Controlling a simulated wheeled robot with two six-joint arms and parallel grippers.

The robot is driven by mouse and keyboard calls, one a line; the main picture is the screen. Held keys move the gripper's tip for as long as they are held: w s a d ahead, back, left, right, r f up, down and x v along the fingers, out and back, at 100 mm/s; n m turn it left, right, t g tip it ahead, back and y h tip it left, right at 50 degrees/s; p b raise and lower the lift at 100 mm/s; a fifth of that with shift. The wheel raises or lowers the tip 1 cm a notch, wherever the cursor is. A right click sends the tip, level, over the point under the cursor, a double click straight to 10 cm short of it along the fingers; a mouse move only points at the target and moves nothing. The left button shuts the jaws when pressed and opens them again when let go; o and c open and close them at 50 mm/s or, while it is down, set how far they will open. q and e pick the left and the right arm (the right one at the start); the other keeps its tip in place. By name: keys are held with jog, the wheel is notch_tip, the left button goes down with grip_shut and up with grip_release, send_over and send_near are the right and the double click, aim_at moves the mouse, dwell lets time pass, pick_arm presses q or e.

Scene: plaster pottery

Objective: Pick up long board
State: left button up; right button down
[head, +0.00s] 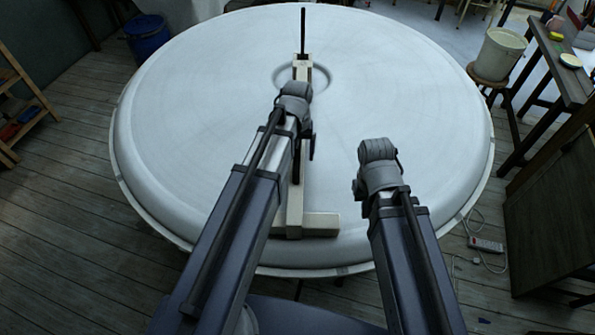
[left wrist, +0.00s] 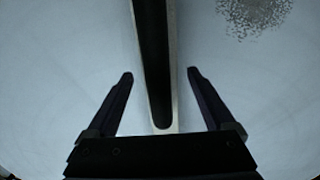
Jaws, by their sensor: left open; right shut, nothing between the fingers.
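A pale long board (head: 300,70) lies on a big white round plaster disc (head: 420,100), running from near the disc's centre toward me. A dark bar runs along it, and a short pale crosspiece (head: 322,224) shows at its near end. My left arm hides much of its middle. My left gripper (left wrist: 160,75) is open; in the left wrist view the board (left wrist: 172,110) with its dark strip passes between the spread fingers, apart from both. In the head view its fingers are mostly hidden beneath the wrist. My right gripper (head: 361,186) is shut and empty, right of the board.
The disc is otherwise clear on both sides of the board. A pale bucket (head: 498,54) on a stool stands at the back right, beside a dark wooden table (head: 560,65). A blue bucket (head: 147,38) is at the back left. A power strip (head: 486,244) lies on the floor at right.

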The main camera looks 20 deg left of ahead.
pick_arm(q)
jog(key=shift+f, duration=0.2)
grip_shut()
dwell(0.6)
